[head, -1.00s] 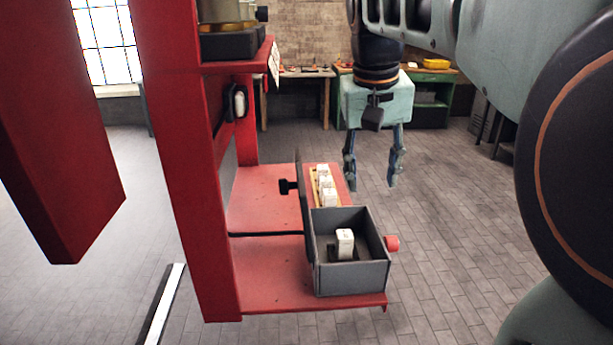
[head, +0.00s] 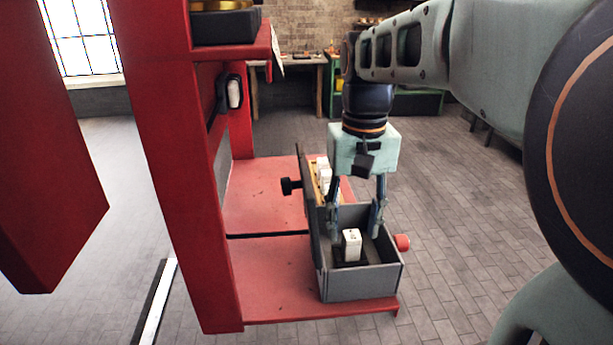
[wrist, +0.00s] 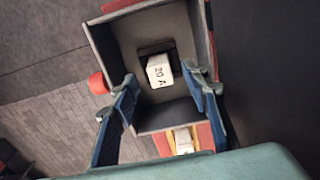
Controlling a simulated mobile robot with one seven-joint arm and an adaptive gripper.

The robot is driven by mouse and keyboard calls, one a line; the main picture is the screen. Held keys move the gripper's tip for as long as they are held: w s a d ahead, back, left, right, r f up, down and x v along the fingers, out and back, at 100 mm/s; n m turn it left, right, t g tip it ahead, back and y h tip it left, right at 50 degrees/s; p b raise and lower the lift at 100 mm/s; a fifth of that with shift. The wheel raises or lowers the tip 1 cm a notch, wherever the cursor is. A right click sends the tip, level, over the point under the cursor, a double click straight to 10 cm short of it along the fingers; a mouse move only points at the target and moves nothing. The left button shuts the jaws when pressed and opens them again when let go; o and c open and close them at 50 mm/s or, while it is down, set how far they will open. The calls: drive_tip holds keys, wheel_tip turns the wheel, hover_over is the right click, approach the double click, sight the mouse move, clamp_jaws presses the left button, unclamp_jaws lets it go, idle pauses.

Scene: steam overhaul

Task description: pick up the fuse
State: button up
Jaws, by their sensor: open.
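The fuse (head: 351,243) is a small white block standing in a dark holder inside an open grey box (head: 362,284). In the wrist view the fuse (wrist: 159,71) carries the marking "20 A". My gripper (head: 354,228) points down at the box, with its fingertips by the back part of the box opening, behind the fuse. In the wrist view my gripper's two fingers (wrist: 159,82) are spread wide, one on each side of the fuse, and nothing is between them in contact. I cannot tell the exact height of the fingertips over the fuse.
The box sits on a red shelf (head: 270,274) of a red frame, with its grey lid (head: 310,225) standing up at the left. A red knob (head: 402,242) sticks out on the right. More white fuses (head: 322,172) stand in a yellow holder behind the box.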

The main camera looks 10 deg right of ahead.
sight(352, 234)
wheel_tip(352, 234, down, 3)
drive_tip(key=shift+f, duration=0.2)
drive_tip(key=shift+c, duration=0.3)
clamp_jaws()
drive_tip(key=shift+r, duration=0.25)
